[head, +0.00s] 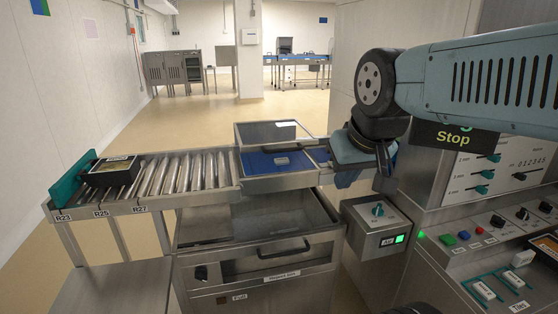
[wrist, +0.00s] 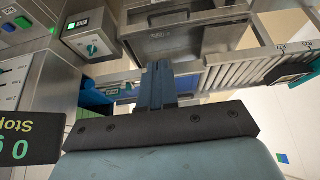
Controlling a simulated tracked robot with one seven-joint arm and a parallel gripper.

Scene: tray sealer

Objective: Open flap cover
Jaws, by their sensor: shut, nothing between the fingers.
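The flap cover (head: 275,132) is a grey metal panel with a small white label. It stands tilted up behind a blue bed at the end of the roller conveyor, with a dark bar handle (head: 295,147) along its near lower edge. The blue bed (head: 255,163) holds a small grey piece. In the wrist view my gripper (wrist: 157,66) has its fingers pressed together with nothing between them. In the head view the gripper shows as a blue-grey part right of the flap cover; its fingertips are hard to make out, so I cannot tell whether they touch the handle.
A roller conveyor (head: 180,173) carries a dark tray (head: 110,170) at its left end. Below the bed are an open metal bin (head: 250,218) and a drawer with a handle. A control box (head: 376,220) and the main panel (head: 500,165) stand to the right.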

